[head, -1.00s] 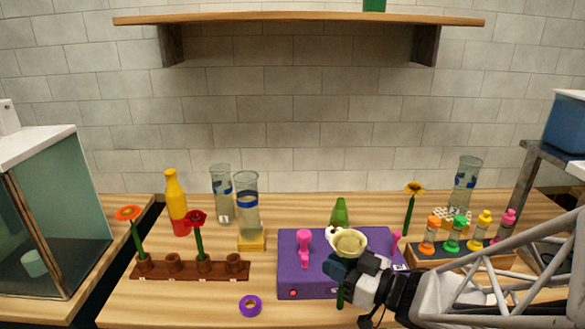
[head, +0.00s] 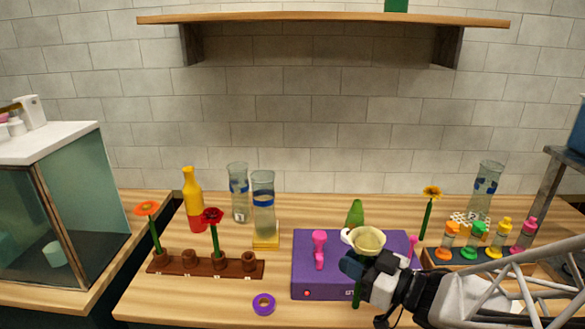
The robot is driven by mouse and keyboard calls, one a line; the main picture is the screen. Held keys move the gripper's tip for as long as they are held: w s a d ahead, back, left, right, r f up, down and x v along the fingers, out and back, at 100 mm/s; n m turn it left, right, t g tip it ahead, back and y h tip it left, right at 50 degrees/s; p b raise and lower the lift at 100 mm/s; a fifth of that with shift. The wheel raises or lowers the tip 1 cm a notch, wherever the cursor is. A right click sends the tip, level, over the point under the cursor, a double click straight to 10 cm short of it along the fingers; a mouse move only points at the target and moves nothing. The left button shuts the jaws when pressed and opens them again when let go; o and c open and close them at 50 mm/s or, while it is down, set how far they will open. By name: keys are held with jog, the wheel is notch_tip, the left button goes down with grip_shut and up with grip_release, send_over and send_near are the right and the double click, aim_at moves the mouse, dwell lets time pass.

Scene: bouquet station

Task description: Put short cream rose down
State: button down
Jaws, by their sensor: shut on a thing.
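The short cream rose (head: 368,240) has a pale cup-shaped bloom and a green stem. My gripper (head: 357,268) is shut on its stem and holds it upright, in front of the purple box (head: 330,250). The stem's lower end shows below the gripper. A brown rack (head: 206,266) stands at the left of the table. It holds an orange flower (head: 147,209) at its left end and a red flower (head: 213,217) further right. Its other holders (head: 189,257) look empty.
A purple tape roll (head: 264,304) lies near the front edge. Glass vases (head: 263,205) and a yellow-red bottle (head: 192,200) stand behind the rack. Table between rack and purple box is clear.

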aim_at(358, 227)
notch_tip(358, 227, up, 16)
jog(key=shift+f, duration=0.2)
jog(key=w+a+r+m+t+h, duration=0.3)
jog(key=w+a+r, duration=0.2)
jog(key=w+a, duration=0.35)
jog(key=w+a+r+m+t+h, duration=0.35)
jog(key=w+a, duration=0.35)
jog(key=w, duration=0.3)
jog(key=w+a+f+m+h, duration=0.1)
jog(key=a+f+h, duration=0.25)
jog(key=a, duration=0.95)
jog(key=a+f+m+h, duration=0.2)
jog(key=a+f, duration=0.3)
jog(key=a, duration=0.8)
jog(key=shift+n+t, duration=0.25)
jog(key=shift+t, duration=0.1)
notch_tip(358, 227, down, 6)
jog(key=shift+a+r, duration=0.1)
jog(key=shift+r, duration=0.1)
notch_tip(358, 227, down, 14)
